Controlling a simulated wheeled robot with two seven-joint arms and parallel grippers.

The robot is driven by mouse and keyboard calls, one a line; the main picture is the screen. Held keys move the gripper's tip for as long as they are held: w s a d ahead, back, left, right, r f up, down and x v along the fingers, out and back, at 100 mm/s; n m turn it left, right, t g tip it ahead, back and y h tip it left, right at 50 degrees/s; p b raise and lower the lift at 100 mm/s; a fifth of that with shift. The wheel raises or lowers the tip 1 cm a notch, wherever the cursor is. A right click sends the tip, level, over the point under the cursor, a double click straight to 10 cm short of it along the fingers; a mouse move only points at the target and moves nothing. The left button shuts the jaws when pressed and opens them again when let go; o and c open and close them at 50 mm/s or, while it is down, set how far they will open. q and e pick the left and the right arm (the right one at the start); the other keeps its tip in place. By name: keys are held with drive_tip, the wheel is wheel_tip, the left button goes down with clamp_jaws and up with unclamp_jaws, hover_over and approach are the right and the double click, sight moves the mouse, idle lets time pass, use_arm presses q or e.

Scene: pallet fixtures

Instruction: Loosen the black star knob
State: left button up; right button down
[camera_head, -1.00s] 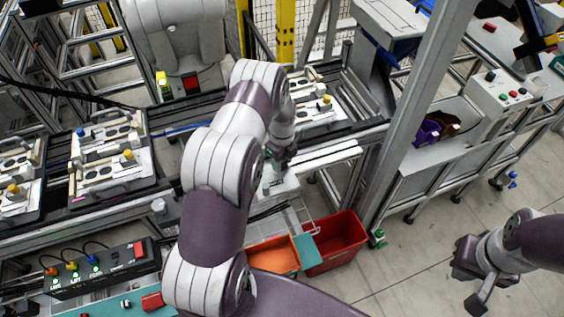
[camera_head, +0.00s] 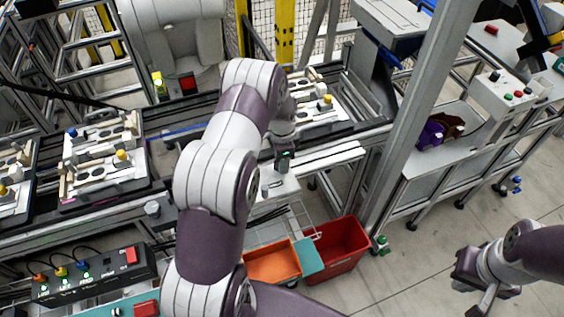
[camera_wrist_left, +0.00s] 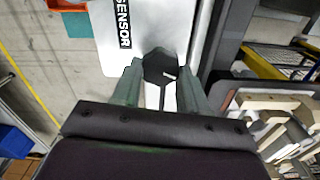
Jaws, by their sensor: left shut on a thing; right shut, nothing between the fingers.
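The black star knob (camera_wrist_left: 159,66) shows at the middle of the left wrist view, on the pale plate marked SENSOR (camera_wrist_left: 145,25). My left gripper (camera_wrist_left: 161,88) is shut on the knob, with one grey-green finger on each side of it. In the head view my left gripper (camera_head: 283,160) is low over the small pale bracket (camera_head: 280,187) in front of the conveyor; the knob is too small to tell there. My right gripper (camera_head: 486,300) is shut and empty, over the open floor at the lower right.
A red bin (camera_head: 340,252) and an orange bin (camera_head: 272,263) stand below the bracket. Pallets with fixtures (camera_head: 105,172) sit on the conveyor. A grey post (camera_head: 415,125) rises right of my left arm. A black button box (camera_head: 95,275) is at lower left.

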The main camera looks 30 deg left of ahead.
use_arm(q)
drive_tip(key=n, duration=0.3)
drive_tip(key=n+b, duration=0.1)
drive_tip(key=n, duration=0.2)
drive_tip(key=shift+w+a+r, duration=0.15)
drive_tip(key=shift+w, duration=0.05)
drive_tip(key=shift+n, duration=0.3)
drive_tip(key=o, duration=1.1)
drive_tip(key=shift+s, duration=0.1)
drive_tip(key=shift+c, duration=0.2)
wheel_tip(320, 180, up, 8)
drive_tip(key=b, duration=0.2)
drive_tip(key=shift+r+b, duration=0.15)
drive_tip(key=shift+b, duration=0.15)
wheel_tip(320, 180, up, 4)
drive_tip(key=shift+r, duration=0.15)
